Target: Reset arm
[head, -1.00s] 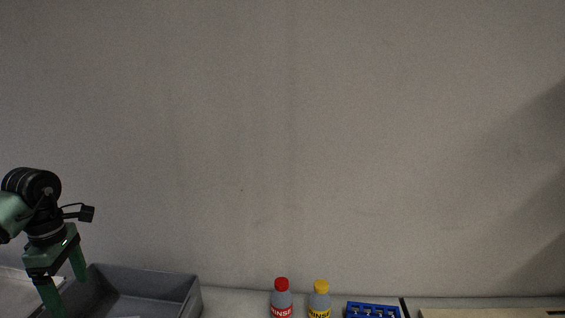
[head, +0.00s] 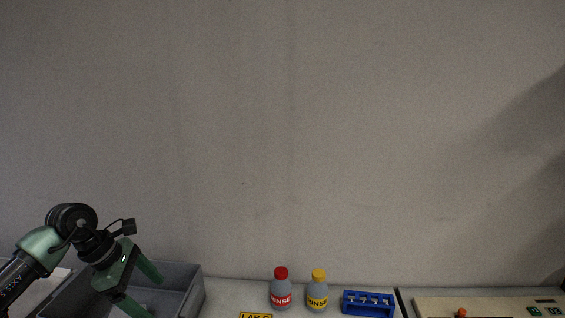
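My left gripper (head: 146,290) comes in from the left on a green and black arm. Its two green fingers are spread wide apart and point down to the right. They are over the grey bin (head: 196,291) at the lower left, and nothing shows between them. Whether the fingertips are inside the bin or above it I cannot tell. My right gripper is not in the picture.
A red-capped bottle (head: 281,292) and a yellow-capped bottle (head: 318,293) stand right of the bin. A blue rack (head: 368,304) is beside them. A beige device (head: 490,306) fills the lower right. A yellow label (head: 256,316) shows at the bottom. A plain wall rises behind.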

